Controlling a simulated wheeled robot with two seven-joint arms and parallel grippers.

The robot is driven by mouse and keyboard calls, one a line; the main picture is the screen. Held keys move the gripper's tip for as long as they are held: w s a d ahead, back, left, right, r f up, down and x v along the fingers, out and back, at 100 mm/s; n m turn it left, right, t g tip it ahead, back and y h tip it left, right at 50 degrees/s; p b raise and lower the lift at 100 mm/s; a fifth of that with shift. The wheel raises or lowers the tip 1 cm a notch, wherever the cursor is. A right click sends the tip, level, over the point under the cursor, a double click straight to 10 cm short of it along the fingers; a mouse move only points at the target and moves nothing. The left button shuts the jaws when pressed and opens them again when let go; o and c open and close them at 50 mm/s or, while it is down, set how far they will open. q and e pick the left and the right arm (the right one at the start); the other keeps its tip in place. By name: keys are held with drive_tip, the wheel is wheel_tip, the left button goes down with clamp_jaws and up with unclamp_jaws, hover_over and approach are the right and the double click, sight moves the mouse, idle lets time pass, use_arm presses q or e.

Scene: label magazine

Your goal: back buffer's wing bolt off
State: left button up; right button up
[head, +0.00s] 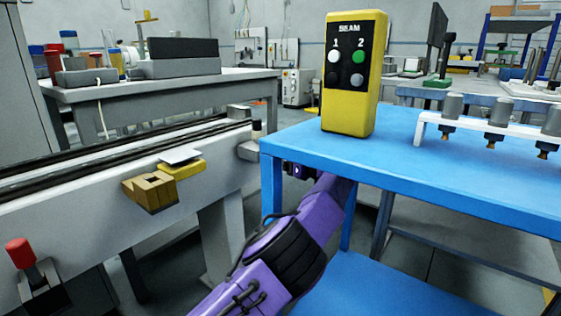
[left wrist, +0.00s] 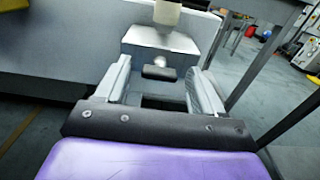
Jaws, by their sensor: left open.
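The back buffer appears to be the grey block (head: 248,150) with a dark-topped post at the end of the conveyor rail. In the left wrist view, a grey block (left wrist: 160,41) with a cream cylinder above it is straight ahead. A small dark wing bolt (left wrist: 159,72) sticks out of its near face. My left gripper (left wrist: 161,88) is open, with its two pale fingers to either side of the bolt; contact cannot be told. In the head view, my purple arm reaches up beside the blue table, and its gripper is mostly hidden. My right gripper is not in view.
The blue table (head: 400,165) stands close to my arm. A yellow-brown block (head: 150,193) and a red-knobbed lever (head: 20,252) are on the conveyor side.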

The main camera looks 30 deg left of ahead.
use_arm(q)
drive_tip(key=shift+c, duration=0.3)
drive_tip(key=c, duration=1)
drive_tip(key=shift+f+n+p, duration=0.15)
drive_tip(key=shift+n+p, duration=0.3)
drive_tip(key=shift+n, duration=10.05)
